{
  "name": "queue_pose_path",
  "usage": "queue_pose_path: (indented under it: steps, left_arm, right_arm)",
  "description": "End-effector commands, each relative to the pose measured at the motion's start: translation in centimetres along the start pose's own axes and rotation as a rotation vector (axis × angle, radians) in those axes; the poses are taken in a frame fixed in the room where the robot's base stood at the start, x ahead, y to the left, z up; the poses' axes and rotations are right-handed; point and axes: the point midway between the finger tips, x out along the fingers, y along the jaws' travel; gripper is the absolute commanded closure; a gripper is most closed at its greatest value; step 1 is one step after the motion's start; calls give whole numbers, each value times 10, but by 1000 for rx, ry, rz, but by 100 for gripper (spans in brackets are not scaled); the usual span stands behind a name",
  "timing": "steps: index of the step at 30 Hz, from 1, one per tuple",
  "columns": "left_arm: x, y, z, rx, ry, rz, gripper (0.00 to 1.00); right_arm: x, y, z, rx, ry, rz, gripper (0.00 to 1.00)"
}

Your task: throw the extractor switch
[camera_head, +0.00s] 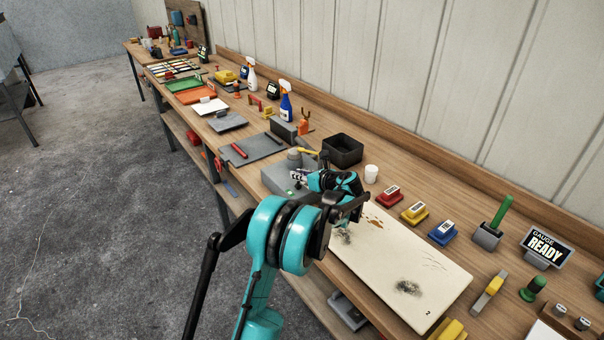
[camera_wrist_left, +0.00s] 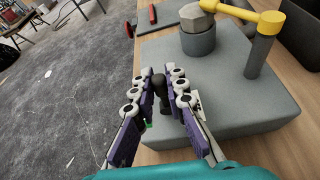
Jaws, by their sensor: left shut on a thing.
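My left gripper (camera_head: 300,176) reaches over a grey box-like fixture (camera_head: 281,180) on the bench; in the left wrist view its fingers (camera_wrist_left: 160,78) are closed around a black rounded knob (camera_wrist_left: 159,86) at the fixture's side. The knob looks like a switch lever, but no label is readable. On the fixture's top are a grey cylinder with a hexagonal head (camera_wrist_left: 197,30) and a yellow arm (camera_wrist_left: 240,16) on a post. In the head view my arm and gripper hide the knob and part of the fixture. My right gripper is in neither view.
A black open bin (camera_head: 343,150) and a white cup (camera_head: 371,174) stand close behind the fixture. A stained cream board (camera_head: 405,262) lies to the right. A grey mat (camera_head: 250,147) with a red tool lies to the left. The wall closes the bench's back.

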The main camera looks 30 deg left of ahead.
Motion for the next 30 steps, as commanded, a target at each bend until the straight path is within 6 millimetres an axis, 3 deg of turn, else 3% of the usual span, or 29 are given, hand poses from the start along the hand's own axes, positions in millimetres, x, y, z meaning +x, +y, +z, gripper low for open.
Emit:
queue_pose_path:
  steps: [16, 30]
  left_arm:
    - [3, 24, -6, -425, 0, -175, 100]
    - [4, 30, -10, -566, 0, -235, 100]
  right_arm:
    - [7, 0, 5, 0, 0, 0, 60]
    - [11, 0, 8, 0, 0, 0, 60]
